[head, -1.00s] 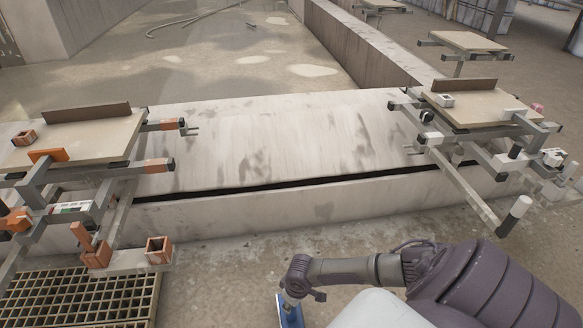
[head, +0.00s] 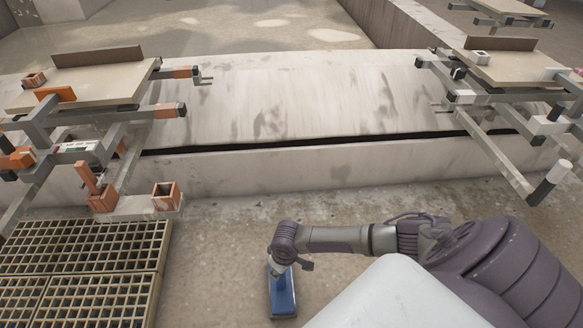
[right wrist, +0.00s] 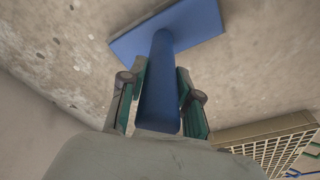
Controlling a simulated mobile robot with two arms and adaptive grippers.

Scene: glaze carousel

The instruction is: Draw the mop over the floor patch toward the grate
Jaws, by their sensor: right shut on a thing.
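The blue mop (head: 285,302) has a flat rectangular head resting on or close to the floor; I cannot tell whether it touches. My right gripper (head: 279,268) is shut on its handle, and the right wrist view shows a green-padded finger on each side of the thick blue handle (right wrist: 160,85). The mop head (right wrist: 200,22) lies beyond the fingertips. The tan grate (head: 165,262) is set in the floor to the left, apart from the mop, with bare floor between. I cannot make out a distinct floor patch. My left gripper is not in view.
A low pale concrete ledge (head: 300,172) with a dark slot runs behind the mop. A rack with a board (head: 85,85) stands left, with orange brick-like blocks (head: 165,195) near the grate. Another rack (head: 510,70) stands right. The floor (head: 220,260) between mop and grate looks clear.

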